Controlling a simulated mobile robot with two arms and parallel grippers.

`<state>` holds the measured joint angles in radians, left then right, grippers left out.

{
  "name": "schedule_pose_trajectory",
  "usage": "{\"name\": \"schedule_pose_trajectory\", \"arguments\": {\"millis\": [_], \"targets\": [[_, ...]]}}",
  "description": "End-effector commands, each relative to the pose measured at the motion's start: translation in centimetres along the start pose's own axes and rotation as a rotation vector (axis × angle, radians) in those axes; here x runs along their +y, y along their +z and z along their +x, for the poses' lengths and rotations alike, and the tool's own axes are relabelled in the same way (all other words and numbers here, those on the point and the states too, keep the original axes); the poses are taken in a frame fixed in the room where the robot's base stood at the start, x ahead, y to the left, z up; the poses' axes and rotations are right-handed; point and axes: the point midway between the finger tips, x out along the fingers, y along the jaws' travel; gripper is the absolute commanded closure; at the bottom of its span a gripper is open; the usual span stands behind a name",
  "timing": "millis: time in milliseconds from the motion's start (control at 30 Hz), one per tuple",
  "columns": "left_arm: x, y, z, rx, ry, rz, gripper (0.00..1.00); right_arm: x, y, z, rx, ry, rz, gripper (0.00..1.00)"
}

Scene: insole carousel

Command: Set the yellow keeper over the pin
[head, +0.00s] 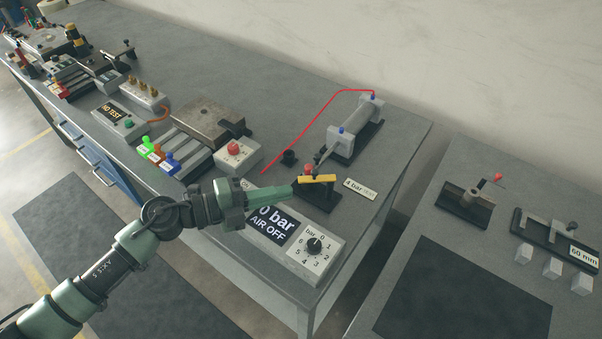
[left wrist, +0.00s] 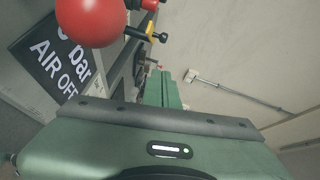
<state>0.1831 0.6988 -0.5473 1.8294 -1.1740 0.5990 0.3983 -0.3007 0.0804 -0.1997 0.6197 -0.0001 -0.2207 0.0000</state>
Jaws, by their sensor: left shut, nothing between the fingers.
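The yellow keeper (head: 318,178) is a short flat bar at the top of a dark stand near the table's front right edge. A red knob (head: 308,168) is just behind it. In the left wrist view a small yellow piece (left wrist: 137,34), probably the keeper, shows beside a large red ball (left wrist: 92,20). I cannot make out the pin or whether the keeper is around it. My left gripper (head: 292,193) is shut and empty, its tips just left of the keeper; I cannot tell whether they touch. Its green fingers also show in the left wrist view (left wrist: 165,90). My right gripper is not in view.
A control box (head: 330,262) with a dial and an "AIR OFF" display stands in front of the stand. A grey cylinder (head: 352,122) with a red hose is behind. A "4 bar" label (head: 360,189) lies to the right. A second table (head: 420,220) is beyond a gap.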

Motion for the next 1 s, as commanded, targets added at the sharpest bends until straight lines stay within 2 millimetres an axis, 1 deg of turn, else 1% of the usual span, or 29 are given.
{"name": "schedule_pose_trajectory", "arguments": {"millis": [33, 133, 167, 200, 300, 400, 533, 1000], "targets": [[-0.6, -0.1, 1.3, 0.002, -0.004, 0.0, 1.0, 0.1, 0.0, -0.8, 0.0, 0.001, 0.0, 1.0], [-0.5, -0.1, 3.4, 0.002, -0.004, -0.002, 1.0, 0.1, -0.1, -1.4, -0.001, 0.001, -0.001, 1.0], [-0.5, -0.1, 3.9, 0.002, -0.003, -0.001, 1.0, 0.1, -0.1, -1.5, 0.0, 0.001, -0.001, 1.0], [-0.2, 0.7, 4.2, -0.002, -0.003, -0.001, 1.0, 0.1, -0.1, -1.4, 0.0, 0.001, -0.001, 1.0], [-0.2, 1.7, 5.2, -0.001, -0.002, -0.002, 1.0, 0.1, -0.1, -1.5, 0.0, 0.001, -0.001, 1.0], [-0.1, 2.3, 5.8, -0.001, -0.002, 0.0, 1.0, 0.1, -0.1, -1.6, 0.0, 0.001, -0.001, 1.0], [0.0, 2.7, 6.2, 0.0, -0.001, -0.001, 1.0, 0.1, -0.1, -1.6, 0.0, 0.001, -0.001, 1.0], [0.0, 2.9, 6.2, 0.0, -0.001, -0.001, 1.0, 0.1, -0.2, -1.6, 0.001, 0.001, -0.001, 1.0]]}}
